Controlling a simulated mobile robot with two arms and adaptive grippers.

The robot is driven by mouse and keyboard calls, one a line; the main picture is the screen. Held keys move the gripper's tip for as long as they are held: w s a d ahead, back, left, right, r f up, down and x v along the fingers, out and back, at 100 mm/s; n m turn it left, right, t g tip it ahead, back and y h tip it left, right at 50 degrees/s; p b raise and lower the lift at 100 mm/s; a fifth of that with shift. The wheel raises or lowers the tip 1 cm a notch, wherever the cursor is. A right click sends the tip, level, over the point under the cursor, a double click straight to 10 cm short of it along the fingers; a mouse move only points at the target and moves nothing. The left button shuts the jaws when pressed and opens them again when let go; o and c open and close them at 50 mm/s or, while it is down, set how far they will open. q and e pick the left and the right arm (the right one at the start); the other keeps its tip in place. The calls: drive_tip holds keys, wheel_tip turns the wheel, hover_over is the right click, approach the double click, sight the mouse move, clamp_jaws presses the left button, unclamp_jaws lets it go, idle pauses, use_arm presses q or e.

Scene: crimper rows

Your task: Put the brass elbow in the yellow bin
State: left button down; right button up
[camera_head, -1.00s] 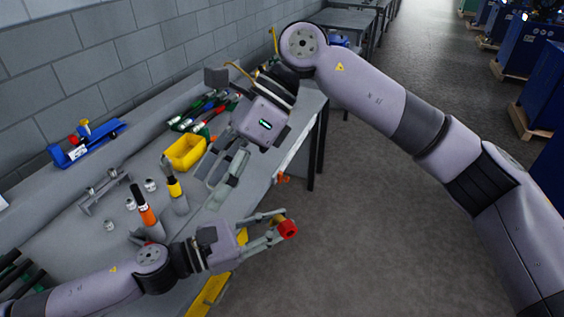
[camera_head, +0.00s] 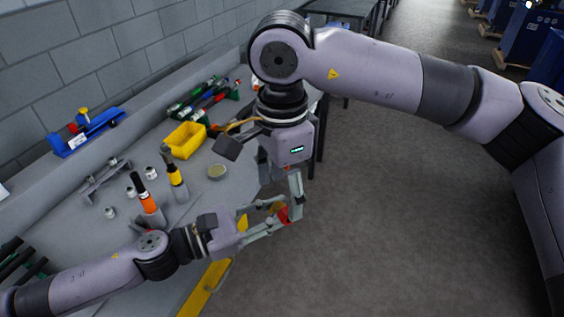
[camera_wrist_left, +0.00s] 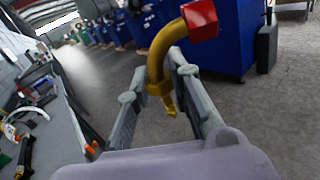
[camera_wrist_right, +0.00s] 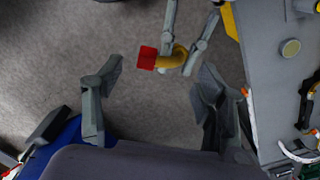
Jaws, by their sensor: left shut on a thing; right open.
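The brass elbow (camera_wrist_left: 162,52) is a bent golden tube with a red end. My left gripper (camera_head: 276,214) is shut on it and holds it in the air off the bench's front edge. The elbow also shows in the right wrist view (camera_wrist_right: 175,60), its red end pointing left. My right gripper (camera_wrist_right: 160,75) is open and empty, its fingers spread to either side of the red end, apart from it in that view. In the head view the right gripper's fingers partly cover the elbow. The yellow bin (camera_head: 178,148) stands on the bench, toward the back.
The grey bench (camera_head: 215,200) runs along the block wall. A round disc (camera_head: 217,172), orange- and yellow-banded tools (camera_head: 176,180), a metal rack (camera_head: 105,183) and a blue clamp (camera_head: 88,135) are on it. Green- and red-handled tools (camera_head: 205,97) lie behind the bin.

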sight(282, 207)
drive_tip(key=shift+f, duration=2.2)
drive_tip(key=c, duration=1.2)
use_arm(q)
drive_tip(key=c, duration=1.9)
unclamp_jaws()
use_arm(e)
drive_tip(key=shift+c, duration=0.2)
use_arm(q)
drive_tip(key=o, duration=0.3)
use_arm(e)
drive_tip(key=c, duration=0.3)
use_arm(q)
drive_tip(key=shift+o, duration=1.2)
use_arm(e)
clamp_jaws()
use_arm(q)
drive_tip(key=shift+a, duration=0.1)
